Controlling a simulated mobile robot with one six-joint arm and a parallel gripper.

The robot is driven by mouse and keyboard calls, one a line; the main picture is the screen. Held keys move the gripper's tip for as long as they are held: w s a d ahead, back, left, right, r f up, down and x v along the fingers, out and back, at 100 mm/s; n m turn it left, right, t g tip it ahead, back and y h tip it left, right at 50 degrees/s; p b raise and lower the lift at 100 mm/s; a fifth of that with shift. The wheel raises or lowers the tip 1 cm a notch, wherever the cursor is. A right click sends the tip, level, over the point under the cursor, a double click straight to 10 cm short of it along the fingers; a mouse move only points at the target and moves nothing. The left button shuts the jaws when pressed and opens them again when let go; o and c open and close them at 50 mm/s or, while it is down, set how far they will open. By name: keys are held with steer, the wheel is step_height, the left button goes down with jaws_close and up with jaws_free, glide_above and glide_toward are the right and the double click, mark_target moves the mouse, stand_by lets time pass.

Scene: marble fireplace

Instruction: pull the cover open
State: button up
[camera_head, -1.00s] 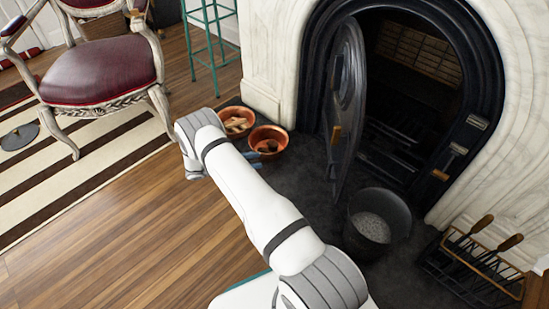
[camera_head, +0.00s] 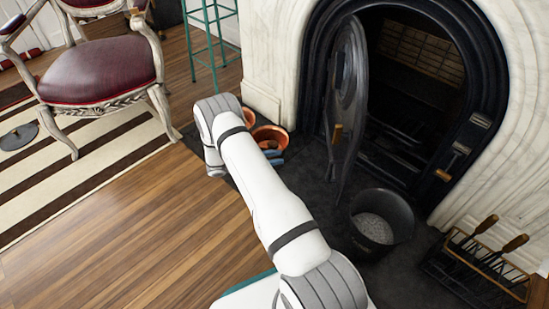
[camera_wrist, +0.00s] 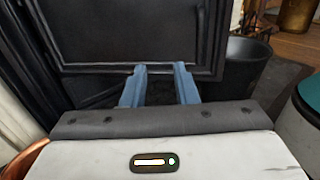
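The cover is a black, arched metal door (camera_head: 348,88) on the fireplace. In the wrist view a dark panel (camera_wrist: 135,30), apparently this door, fills the area ahead. My gripper (camera_wrist: 160,72) shows two blue fingers spread apart with nothing seen between them. Their tips are near the panel's lower edge; whether they touch it I cannot tell. In the head view my arm mostly hides the gripper, left of the door.
A black bucket (camera_head: 378,222) of grey material stands on the dark hearth right of the door. Copper bowls (camera_head: 270,137) sit partly behind my arm. A fire-tool rack (camera_head: 480,265) is at right. A red chair (camera_head: 98,70) stands on the striped rug. Wooden floor at left is clear.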

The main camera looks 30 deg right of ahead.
jaws_close()
steer(key=c, duration=0.5)
jaws_free()
steer(key=shift+c, duration=0.2)
steer(key=o, duration=0.8)
steer(key=shift+p+v, duration=1.05)
steer(key=shift+v, duration=2.9)
steer(key=shift+c, duration=0.4)
